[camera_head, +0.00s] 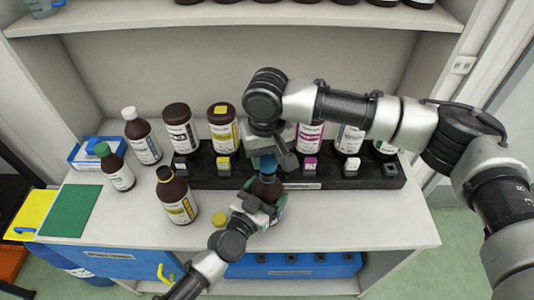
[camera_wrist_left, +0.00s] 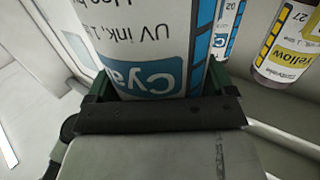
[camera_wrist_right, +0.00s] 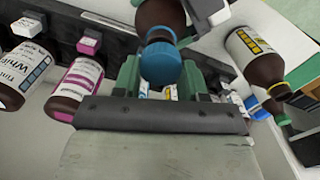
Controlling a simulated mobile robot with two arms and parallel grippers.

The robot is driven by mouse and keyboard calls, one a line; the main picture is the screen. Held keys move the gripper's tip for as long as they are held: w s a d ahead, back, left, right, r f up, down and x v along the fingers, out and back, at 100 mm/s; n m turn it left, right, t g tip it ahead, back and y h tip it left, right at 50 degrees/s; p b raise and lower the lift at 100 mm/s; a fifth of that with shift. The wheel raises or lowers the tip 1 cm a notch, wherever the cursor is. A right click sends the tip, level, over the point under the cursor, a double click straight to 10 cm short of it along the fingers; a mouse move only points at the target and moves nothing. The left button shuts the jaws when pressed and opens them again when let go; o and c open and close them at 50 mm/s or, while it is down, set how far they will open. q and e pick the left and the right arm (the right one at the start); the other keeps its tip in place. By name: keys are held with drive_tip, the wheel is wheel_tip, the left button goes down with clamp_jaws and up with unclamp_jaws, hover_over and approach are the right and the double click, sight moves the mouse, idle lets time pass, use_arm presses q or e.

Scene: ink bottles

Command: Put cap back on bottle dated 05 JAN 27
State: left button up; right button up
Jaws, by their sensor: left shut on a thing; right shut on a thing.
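My left gripper (camera_head: 262,200) is shut around a brown ink bottle (camera_head: 267,187) in front of the black rack. In the left wrist view its label (camera_wrist_left: 150,75) reads "UV ink" and "Cyan", upside down; I see no readable date on it. My right gripper (camera_head: 268,152) is above this bottle, shut on a blue cap (camera_wrist_right: 161,63). The cap also shows in the head view (camera_head: 263,162), at the bottle's neck. In the right wrist view the bottle (camera_wrist_right: 160,15) is right by the cap; I cannot tell whether the cap is seated.
A black rack (camera_head: 385,183) with several bottles and small colored blocks runs behind. A yellow-label bottle (camera_head: 177,197) with a dark top stands left, near a loose yellow cap (camera_head: 219,219). Green-capped (camera_head: 117,168) and white-capped (camera_head: 142,138) bottles stand farther left. The table's right front is clear.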

sight(268, 196)
drive_tip(key=shift+f, duration=0.15)
idle(0.4)
drive_tip(key=shift+f, duration=0.8)
drive_tip(key=shift+f, duration=0.55)
